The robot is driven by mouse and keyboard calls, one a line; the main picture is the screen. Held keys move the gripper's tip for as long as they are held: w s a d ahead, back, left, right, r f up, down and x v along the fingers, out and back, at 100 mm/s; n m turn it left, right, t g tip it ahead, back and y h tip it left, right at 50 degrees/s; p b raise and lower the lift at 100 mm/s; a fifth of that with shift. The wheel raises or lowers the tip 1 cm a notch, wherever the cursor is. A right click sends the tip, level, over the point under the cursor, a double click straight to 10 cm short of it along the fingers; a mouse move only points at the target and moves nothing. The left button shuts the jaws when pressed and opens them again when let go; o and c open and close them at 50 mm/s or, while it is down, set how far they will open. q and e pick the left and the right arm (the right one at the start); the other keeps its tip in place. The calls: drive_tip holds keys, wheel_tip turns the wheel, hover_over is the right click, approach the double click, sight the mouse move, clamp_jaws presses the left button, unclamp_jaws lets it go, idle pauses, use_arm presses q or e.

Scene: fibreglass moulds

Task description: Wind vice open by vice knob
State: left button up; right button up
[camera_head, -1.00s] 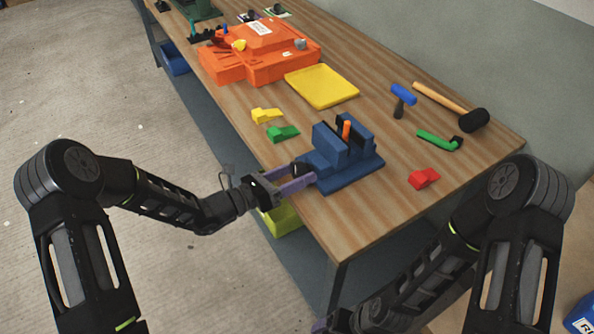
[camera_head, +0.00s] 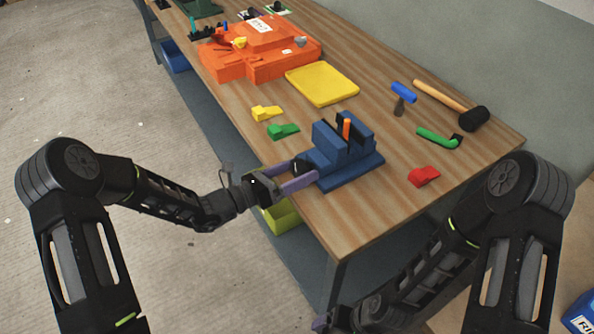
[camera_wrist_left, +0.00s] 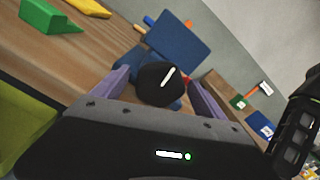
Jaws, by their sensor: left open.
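The blue vice (camera_head: 348,170) sits near the front edge of the wooden bench, with an orange piece (camera_head: 347,129) standing between its jaws. The black vice knob (camera_head: 301,167) is on the vice's left side; it shows large in the left wrist view (camera_wrist_left: 160,84) with a white mark on its face. My left gripper (camera_head: 296,174) is open, its two purple fingers on either side of the knob. A gap shows between the knob and each finger in the wrist view. My right gripper (camera_head: 320,324) is low at the bottom of the head view, mostly hidden.
Yellow (camera_head: 266,113), green (camera_head: 283,131) and red (camera_head: 424,176) wedges lie around the vice. A yellow tray (camera_head: 322,84) and an orange mould (camera_head: 260,52) are further back. A blue-headed tool (camera_head: 403,93), a black mallet (camera_head: 474,119) and a green tool (camera_head: 438,139) lie to the right.

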use_arm(q)
drive_tip(key=b+v, duration=0.1)
drive_tip(key=v, duration=0.6)
drive_tip(key=shift+s+a, duration=0.25)
drive_tip(key=shift+a, duration=0.05)
drive_tip(key=m+b, duration=0.1)
drive_tip(key=m, duration=0.1)
drive_tip(key=a+m+b, duration=0.1)
drive_tip(key=m, duration=0.2)
drive_tip(key=s+m+b, duration=0.1)
drive_tip(key=m, duration=0.1)
drive_tip(key=shift+a, duration=0.15)
